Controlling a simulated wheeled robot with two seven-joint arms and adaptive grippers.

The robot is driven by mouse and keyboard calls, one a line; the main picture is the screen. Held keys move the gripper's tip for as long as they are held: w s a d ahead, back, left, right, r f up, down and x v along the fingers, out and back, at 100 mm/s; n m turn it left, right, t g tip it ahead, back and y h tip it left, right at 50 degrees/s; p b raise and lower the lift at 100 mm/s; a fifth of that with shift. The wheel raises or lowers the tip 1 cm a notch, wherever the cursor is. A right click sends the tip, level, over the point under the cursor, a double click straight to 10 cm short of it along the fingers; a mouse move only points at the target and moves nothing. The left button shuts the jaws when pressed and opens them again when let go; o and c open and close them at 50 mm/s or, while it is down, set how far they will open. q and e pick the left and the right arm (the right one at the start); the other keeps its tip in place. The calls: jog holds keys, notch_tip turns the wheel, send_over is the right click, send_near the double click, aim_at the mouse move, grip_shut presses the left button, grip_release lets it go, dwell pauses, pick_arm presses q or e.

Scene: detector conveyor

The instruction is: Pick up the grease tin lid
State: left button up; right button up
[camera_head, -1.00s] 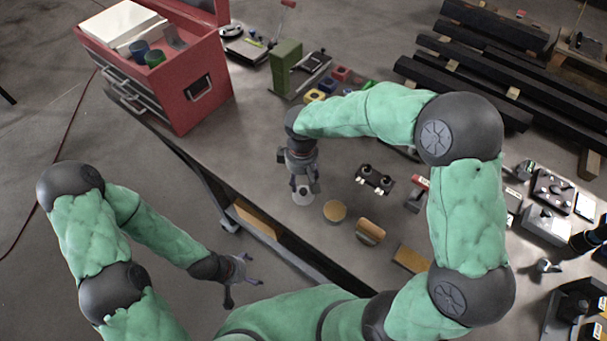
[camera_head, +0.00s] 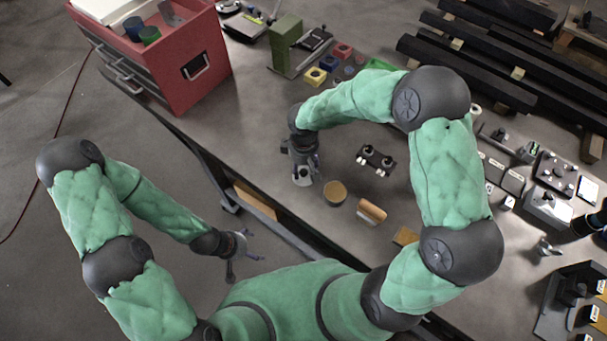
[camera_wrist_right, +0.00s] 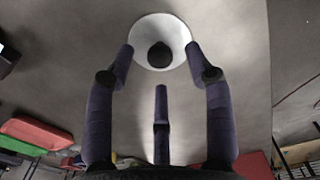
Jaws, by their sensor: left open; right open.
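The grease tin lid (camera_wrist_right: 145,27) is a white disc with a black knob (camera_wrist_right: 159,55) in the right wrist view. In the head view its pale edge shows on the bench (camera_head: 303,181), mostly hidden under my right gripper (camera_head: 303,174). The right gripper points down there. My left gripper (camera_head: 242,246) is open and empty, low at the left beyond the bench's front edge.
A round tan-topped piece (camera_head: 335,189) and a tan-and-white block (camera_head: 371,211) stand right of the lid. A black part with two knobs (camera_head: 376,161) lies behind them. A red toolbox (camera_head: 165,75) and green stand (camera_head: 285,45) stand further back. Bench left of the lid is clear.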

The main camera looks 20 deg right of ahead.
notch_tip(320, 180, down, 2)
jog(key=shift+f, duration=0.1)
jog(key=c, duration=1)
jog(key=shift+c, duration=0.2)
